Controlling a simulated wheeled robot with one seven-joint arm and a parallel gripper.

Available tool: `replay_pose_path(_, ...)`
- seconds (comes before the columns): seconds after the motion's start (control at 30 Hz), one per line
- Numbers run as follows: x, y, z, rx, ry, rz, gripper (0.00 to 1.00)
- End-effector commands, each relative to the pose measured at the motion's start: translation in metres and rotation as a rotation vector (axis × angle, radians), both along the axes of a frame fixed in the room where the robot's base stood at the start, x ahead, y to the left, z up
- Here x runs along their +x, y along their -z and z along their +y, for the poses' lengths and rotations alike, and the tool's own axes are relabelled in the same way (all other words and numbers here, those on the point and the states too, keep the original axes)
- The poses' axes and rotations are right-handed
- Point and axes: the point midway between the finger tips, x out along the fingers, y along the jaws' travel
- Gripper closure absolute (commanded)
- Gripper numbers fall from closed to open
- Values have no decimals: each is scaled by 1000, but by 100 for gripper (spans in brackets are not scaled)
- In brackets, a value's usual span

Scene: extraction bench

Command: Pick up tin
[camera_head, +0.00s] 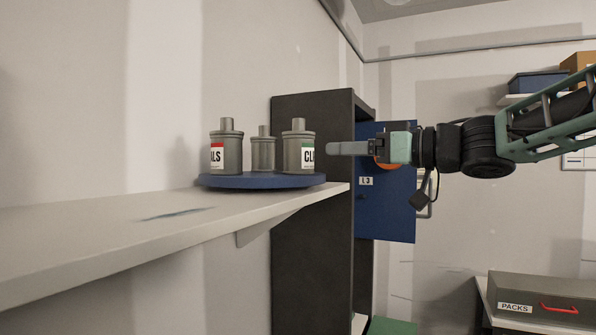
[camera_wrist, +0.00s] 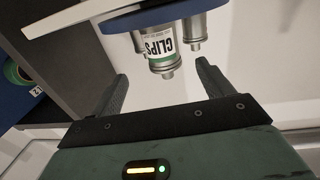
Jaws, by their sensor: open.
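Three grey tins with narrow necks stand upright on a round blue tray (camera_head: 262,181) on the wall shelf. The left tin (camera_head: 226,146) has a red and white label ending in "LS". The middle tin (camera_head: 263,151) shows no label and stands farther back. The right tin (camera_head: 293,150) has a white and green label, which reads "CLIPS" in the wrist view (camera_wrist: 160,47). My gripper (camera_head: 333,149) is just right of the right tin, at about its height, apart from it. In the wrist view the open fingers (camera_wrist: 165,88) point toward the "CLIPS" tin, with nothing between them.
The pale shelf (camera_head: 130,237) runs along the wall, with a dark mark on it. A dark cabinet (camera_head: 311,230) with a blue door (camera_head: 388,210) stands close behind my gripper. A grey "PACKS" case (camera_head: 545,297) lies at lower right. The shelf's near part is clear.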

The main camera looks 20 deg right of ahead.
Motion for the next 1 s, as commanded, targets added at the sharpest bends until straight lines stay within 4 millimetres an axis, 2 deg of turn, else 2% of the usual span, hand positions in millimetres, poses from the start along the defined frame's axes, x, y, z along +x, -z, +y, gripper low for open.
replay_pose_path(0.1, 15, 6, 14, -3, -3, 0, 21)
replay_pose_path(0.33, 48, 3, 41, -3, 0, 0, 21)
replay_pose_path(0.63, 65, 1, 56, -2, -1, -1, 21)
replay_pose_path(0.8, 83, 2, 76, -4, -2, -1, 21)
replay_pose_path(1.0, 97, -1, 85, -1, 1, 1, 21)
